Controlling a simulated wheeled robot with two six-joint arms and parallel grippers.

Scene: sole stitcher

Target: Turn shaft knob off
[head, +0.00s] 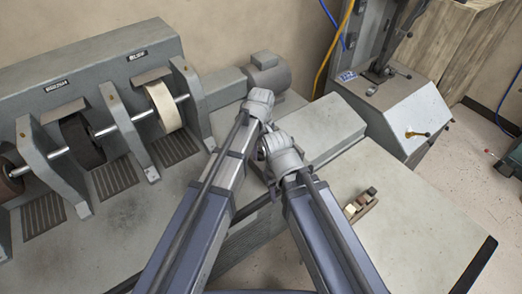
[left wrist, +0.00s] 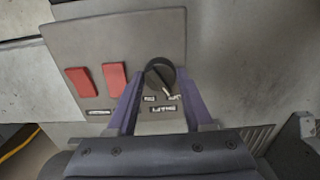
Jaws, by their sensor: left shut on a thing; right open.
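The black round shaft knob (left wrist: 158,74) sits on a grey control panel (left wrist: 88,40) in the left wrist view. Its pale pointer mark faces down and slightly right, toward small labels below it that are too small to read surely. My left gripper (left wrist: 161,77) is shut on the knob, with one purple finger on each side. In the head view only the end of my left arm (head: 258,100) shows, and the knob is hidden. My right gripper (head: 270,157) is just below it in the head view, open; its jaws are mostly hidden by its wrist.
Two red rectangular switches (left wrist: 99,81) are left of the knob on the panel. The grey machine (head: 110,48) with its wheels on a shaft fills the left of the head view. A flat grey worktop (head: 420,215) holds a small wooden piece (head: 358,207) at right.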

